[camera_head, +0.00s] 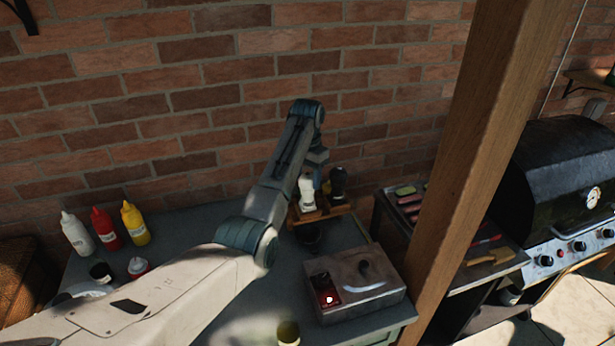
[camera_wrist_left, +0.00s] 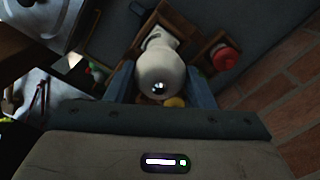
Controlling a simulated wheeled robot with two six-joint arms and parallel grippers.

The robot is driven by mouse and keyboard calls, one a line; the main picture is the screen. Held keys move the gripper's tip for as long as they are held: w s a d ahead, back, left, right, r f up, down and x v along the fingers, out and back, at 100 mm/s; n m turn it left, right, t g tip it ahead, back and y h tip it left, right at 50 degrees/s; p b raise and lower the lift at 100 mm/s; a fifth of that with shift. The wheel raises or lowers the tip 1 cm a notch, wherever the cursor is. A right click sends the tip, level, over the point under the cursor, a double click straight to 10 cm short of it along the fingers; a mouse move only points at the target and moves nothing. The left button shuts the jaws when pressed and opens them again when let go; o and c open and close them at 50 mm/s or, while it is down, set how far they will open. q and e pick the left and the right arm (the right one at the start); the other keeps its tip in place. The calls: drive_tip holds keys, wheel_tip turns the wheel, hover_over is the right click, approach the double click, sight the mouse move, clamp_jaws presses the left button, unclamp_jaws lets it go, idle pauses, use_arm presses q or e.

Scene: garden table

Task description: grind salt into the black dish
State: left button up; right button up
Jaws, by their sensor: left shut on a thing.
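The white grinder (camera_head: 306,193) stands upright at the wooden rack (camera_head: 322,214), beside a black grinder (camera_head: 338,181). My left gripper (camera_head: 313,168) reaches it from above and is shut on it. In the left wrist view the white grinder (camera_wrist_left: 160,72) sits between the blue fingers of my left gripper (camera_wrist_left: 161,88). I cannot tell whether its base still touches the rack. A dark round dish (camera_head: 307,237), which looks like the black dish, is on the table just in front of the rack, close to my arm. My right gripper is not in view.
White, red (camera_head: 105,229) and yellow bottles and a small black cup (camera_head: 101,272) stand at the left. A wooden post (camera_head: 480,150) and a grill (camera_head: 565,190) are at the right. The brick wall (camera_head: 150,90) is behind.

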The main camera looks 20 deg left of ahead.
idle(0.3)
use_arm(q)
drive_tip(key=m, duration=1.3)
drive_tip(key=shift+m, duration=0.3)
drive_tip(key=n, duration=1.3)
drive_tip(key=shift+n, duration=0.4)
